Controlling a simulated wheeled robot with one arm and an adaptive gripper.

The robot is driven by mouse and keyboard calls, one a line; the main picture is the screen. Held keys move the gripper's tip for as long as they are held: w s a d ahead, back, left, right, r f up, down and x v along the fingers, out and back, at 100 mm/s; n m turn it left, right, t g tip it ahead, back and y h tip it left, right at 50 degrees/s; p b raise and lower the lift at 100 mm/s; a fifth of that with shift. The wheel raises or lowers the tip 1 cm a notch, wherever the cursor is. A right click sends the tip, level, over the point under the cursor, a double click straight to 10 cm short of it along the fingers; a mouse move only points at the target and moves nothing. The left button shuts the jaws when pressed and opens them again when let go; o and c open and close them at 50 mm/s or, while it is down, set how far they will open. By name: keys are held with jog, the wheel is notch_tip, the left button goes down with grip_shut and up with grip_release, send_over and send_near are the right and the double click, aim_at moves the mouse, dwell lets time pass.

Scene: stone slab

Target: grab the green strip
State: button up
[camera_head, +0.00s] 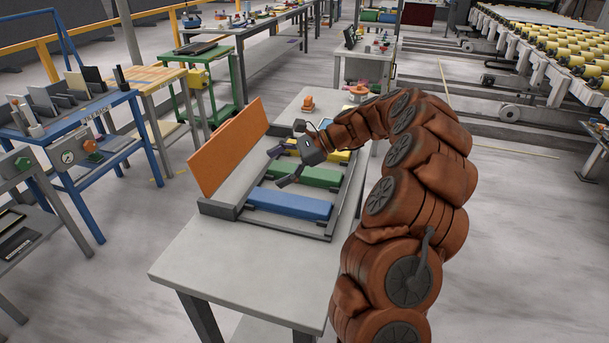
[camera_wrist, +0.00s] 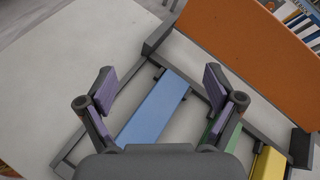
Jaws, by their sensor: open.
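The green strip (camera_head: 306,177) lies in a dark-framed tray (camera_head: 222,208) on the grey table, between the blue strip (camera_head: 290,204) and the yellow strip (camera_head: 340,156). My gripper (camera_head: 280,166) is open and empty above the tray, near the left end of the green strip. In the wrist view my gripper (camera_wrist: 168,95) has its fingers spread, with the blue strip (camera_wrist: 157,108) showing between them. There the green strip (camera_wrist: 219,124) is mostly hidden behind the right finger, and the yellow strip (camera_wrist: 268,164) shows at the lower right.
An orange panel (camera_head: 228,146) stands tilted along the tray's left side; it also shows in the wrist view (camera_wrist: 262,40). The front of the grey table (camera_head: 230,262) is bare. A small orange object (camera_head: 308,104) sits on the table's far part. A blue-framed rack (camera_head: 75,118) stands to the left.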

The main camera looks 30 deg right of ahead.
jog(key=w+d+f+m+t, duration=0.25)
jog(key=d+f+m, duration=0.2)
jog(key=d, duration=0.65)
jog(key=m+t+h, duration=0.2)
jog(key=m+t, duration=0.1)
jog(key=m, duration=0.1)
send_near(320, 173)
jog(key=shift+x, duration=1)
jog(key=shift+p+x, duration=1.1)
jog(key=shift+x, duration=2.7)
jog(key=shift+d, duration=0.1)
jog(key=c, duration=1.6)
